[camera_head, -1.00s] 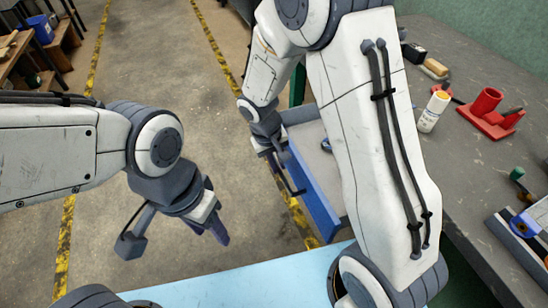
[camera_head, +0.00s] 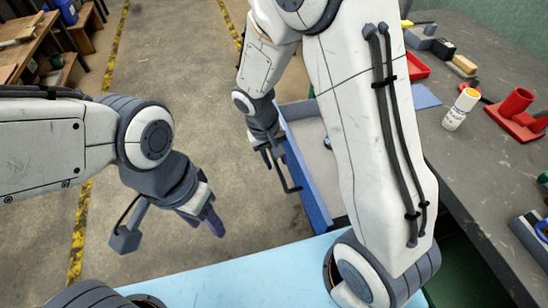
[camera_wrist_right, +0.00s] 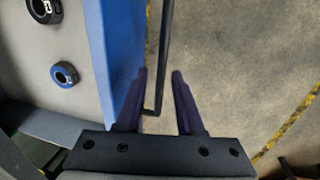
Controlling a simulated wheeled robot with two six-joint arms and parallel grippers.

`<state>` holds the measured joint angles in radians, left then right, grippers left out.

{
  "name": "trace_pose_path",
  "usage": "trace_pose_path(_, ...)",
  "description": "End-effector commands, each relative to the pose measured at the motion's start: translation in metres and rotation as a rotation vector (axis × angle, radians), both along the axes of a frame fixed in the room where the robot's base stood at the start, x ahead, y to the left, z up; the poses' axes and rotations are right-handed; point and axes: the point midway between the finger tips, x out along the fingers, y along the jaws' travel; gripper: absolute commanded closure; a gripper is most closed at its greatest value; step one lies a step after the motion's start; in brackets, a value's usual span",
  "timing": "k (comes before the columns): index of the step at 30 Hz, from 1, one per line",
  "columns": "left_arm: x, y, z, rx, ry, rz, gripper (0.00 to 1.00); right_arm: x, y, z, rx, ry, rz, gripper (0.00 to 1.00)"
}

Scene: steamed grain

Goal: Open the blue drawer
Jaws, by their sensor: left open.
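The blue drawer (camera_head: 306,182) stands out from the side of the bench, its grey inside (camera_head: 312,140) showing. Its dark bar handle (camera_head: 285,177) is on the blue front. My right gripper (camera_head: 270,154) is at the handle. In the right wrist view the handle bar (camera_wrist_right: 165,50) passes between the two parted fingers (camera_wrist_right: 160,85), closer to the left finger, with a gap to the right one. My right forearm hides part of the drawer and the bench edge. My left gripper (camera_head: 210,216) is open and empty over the floor, away from the drawer.
The grey bench (camera_head: 465,180) at right holds a white bottle (camera_head: 460,108), a red holder (camera_head: 514,108) and small tools. Ring-shaped parts (camera_wrist_right: 64,74) lie in the drawer. A light-blue surface (camera_head: 240,278) is in front. The floor left of the drawer is clear.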

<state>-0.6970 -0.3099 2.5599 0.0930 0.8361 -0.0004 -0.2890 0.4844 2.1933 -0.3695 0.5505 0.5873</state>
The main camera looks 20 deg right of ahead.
Motion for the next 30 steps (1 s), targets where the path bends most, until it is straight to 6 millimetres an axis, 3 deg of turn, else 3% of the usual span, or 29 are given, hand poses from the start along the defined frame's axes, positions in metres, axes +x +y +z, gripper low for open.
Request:
trace_pose_path(11,0.000,0.000,0.001,0.000,0.000,0.000,0.50,0.001,0.001,0.003,0.002,-0.005,0.002,0.55)
trace_pose_path(14,0.000,0.000,0.004,0.000,0.000,0.000,0.50,0.002,0.004,0.015,0.002,-0.007,0.002,0.55)
trace_pose_path(24,0.000,0.000,0.014,0.000,0.000,0.000,0.50,0.002,0.017,0.079,0.003,-0.007,0.004,0.55)
trace_pose_path(30,0.000,0.000,0.016,0.000,0.000,0.000,0.50,0.001,0.021,0.100,0.002,-0.005,0.002,0.55)
